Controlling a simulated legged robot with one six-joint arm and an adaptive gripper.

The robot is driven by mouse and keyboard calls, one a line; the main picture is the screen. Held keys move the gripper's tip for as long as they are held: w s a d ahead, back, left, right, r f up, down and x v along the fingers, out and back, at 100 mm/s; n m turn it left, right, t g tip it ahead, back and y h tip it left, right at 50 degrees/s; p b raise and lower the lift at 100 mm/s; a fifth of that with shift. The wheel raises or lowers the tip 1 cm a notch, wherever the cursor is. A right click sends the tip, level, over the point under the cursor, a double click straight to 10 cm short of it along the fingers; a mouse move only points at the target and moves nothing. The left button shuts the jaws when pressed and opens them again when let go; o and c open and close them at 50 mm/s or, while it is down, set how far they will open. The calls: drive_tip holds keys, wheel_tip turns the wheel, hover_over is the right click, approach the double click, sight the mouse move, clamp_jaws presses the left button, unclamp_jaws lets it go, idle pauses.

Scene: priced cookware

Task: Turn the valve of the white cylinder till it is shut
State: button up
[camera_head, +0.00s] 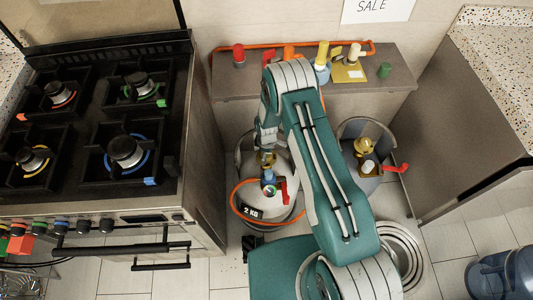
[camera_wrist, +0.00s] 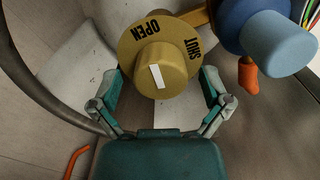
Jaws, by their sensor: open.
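The white cylinder (camera_head: 280,165) stands on the floor between the stove and the grey cylinder, partly hidden by my arm. Its yellow valve knob (camera_head: 265,159) is near its top. In the wrist view the knob (camera_wrist: 165,72) stands on a yellow dial marked OPEN and SHUT. Its white line tilts slightly left at the top, roughly towards OPEN. My gripper (camera_wrist: 159,84) is open, with one finger on each side of the knob; gaps show between fingers and knob. My gripper (camera_head: 266,140) is just above the valve in the head view.
A blue regulator (camera_wrist: 277,38) with an orange part sits right of the knob. An orange hose (camera_head: 236,190) and a 2 KG tag (camera_head: 251,212) are on the cylinder. The stove (camera_head: 110,130) is left; a grey cylinder (camera_head: 365,170) is right. A shelf (camera_head: 230,85) stands behind.

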drive_tip(key=shift+f, duration=0.1)
drive_tip(key=c, duration=1.2)
drive_tip(key=shift+o, duration=0.2)
drive_tip(key=shift+m, duration=0.3)
drive_tip(key=m, duration=0.3)
drive_tip(key=shift+m, duration=0.3)
drive_tip(key=m, duration=0.3)
drive_tip(key=shift+s+m, duration=0.1)
drive_tip(key=shift+m, duration=0.2)
drive_tip(key=m, duration=0.4)
drive_tip(key=shift+m, duration=2.1)
